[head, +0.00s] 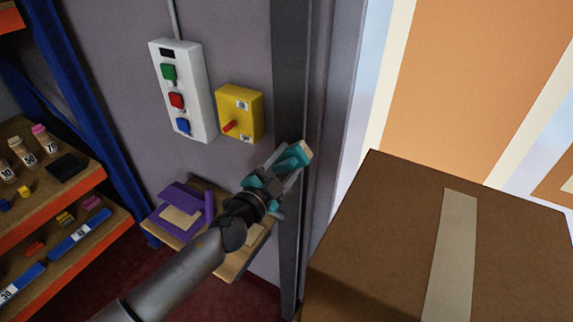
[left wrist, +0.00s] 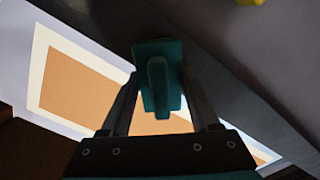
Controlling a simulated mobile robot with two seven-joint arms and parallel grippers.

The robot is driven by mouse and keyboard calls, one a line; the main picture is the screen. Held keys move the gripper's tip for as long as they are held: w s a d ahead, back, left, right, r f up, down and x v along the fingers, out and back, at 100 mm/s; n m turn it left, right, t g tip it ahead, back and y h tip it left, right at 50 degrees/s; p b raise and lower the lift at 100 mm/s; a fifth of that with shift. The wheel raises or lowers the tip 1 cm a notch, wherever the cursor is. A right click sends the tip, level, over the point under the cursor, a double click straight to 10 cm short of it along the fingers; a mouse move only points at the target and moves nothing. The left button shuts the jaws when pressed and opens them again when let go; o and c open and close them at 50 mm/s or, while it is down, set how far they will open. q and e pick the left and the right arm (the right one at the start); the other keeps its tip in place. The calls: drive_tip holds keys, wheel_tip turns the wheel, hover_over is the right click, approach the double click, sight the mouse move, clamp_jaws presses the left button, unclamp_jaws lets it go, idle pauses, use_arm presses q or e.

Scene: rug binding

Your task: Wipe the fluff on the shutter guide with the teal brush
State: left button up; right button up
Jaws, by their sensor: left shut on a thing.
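My left gripper (head: 279,170) is shut on the teal brush (head: 294,157), whose pale bristle end points up and right. The brush is held in front of the shutter guide (head: 290,80), a dark grey upright channel beside the doorway. I cannot tell whether the bristles touch it. In the left wrist view, the teal brush (left wrist: 158,65) stands between the two fingers, with a dark grey surface close behind it. I cannot make out any fluff; the brush and gripper cover part of the guide. My right gripper is out of view.
A large taped cardboard box (head: 390,230) stands close on the right. A white button panel (head: 183,90) and a yellow switch box (head: 240,112) are on the wall. A small wooden shelf (head: 235,265) with a purple object (head: 180,208) lies below my arm. Stocked shelves (head: 60,190) stand left.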

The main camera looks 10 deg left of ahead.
use_arm(q)
drive_tip(key=a, duration=0.1)
drive_tip(key=w+a, duration=0.1)
drive_tip(key=a+b, duration=0.1)
drive_tip(key=a, duration=0.1)
drive_tip(key=shift+w, duration=0.25)
drive_tip(key=v, duration=0.6)
drive_tip(key=shift+p, duration=0.3)
drive_tip(key=shift+d, duration=0.1)
drive_tip(key=v, duration=0.3)
idle(0.5)
drive_tip(key=shift+f, duration=0.15)
